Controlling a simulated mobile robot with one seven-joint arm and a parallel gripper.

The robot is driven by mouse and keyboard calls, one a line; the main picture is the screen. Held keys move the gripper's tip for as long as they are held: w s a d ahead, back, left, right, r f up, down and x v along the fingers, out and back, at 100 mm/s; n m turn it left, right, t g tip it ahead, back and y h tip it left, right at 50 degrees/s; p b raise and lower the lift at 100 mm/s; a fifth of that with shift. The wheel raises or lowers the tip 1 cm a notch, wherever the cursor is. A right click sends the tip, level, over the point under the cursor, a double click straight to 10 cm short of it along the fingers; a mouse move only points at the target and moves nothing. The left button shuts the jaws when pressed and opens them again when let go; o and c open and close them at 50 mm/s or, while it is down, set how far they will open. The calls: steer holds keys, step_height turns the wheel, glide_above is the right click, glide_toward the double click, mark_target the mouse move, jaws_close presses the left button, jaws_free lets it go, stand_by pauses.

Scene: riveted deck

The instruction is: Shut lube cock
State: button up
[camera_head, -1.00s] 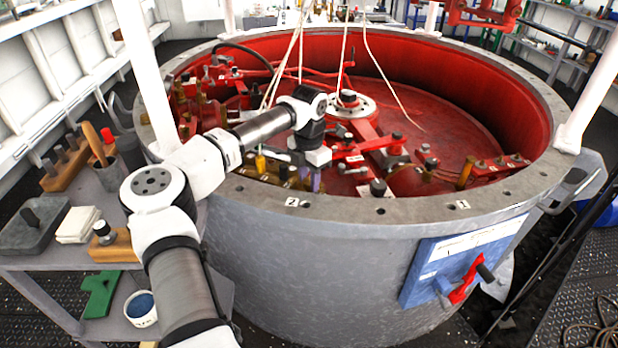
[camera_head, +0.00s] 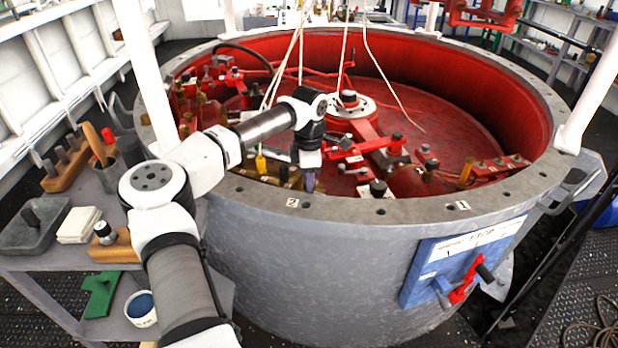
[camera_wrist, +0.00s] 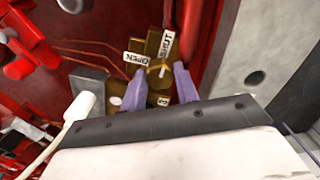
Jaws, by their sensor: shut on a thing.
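The lube cock (camera_wrist: 162,76) is a brass fitting inside the red tub, close to its rim. In the wrist view a white OPEN label (camera_wrist: 137,58) is left of it and a SHUT label (camera_wrist: 167,43) above it. My gripper (camera_wrist: 161,83) has its two purple fingers on either side of the cock's brass part, shut on it. How far the handle is turned is hard to tell. In the head view my gripper (camera_head: 308,181) reaches down inside the near rim, and the cock is hidden there.
The grey tub rim (camera_head: 380,209) is close to my gripper. Red blocks and brass fittings (camera_head: 270,178) crowd the tub floor. White cords (camera_head: 300,60) hang from above. A blue panel with a red lever (camera_head: 465,282) is on the outer wall. A tool shelf (camera_head: 60,262) stands left.

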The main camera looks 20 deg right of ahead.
stand_by(0.4)
steer(key=o, duration=0.7)
step_height(320, 180, up, 14)
steer(key=b, duration=0.1)
steer(key=shift+b, duration=0.3)
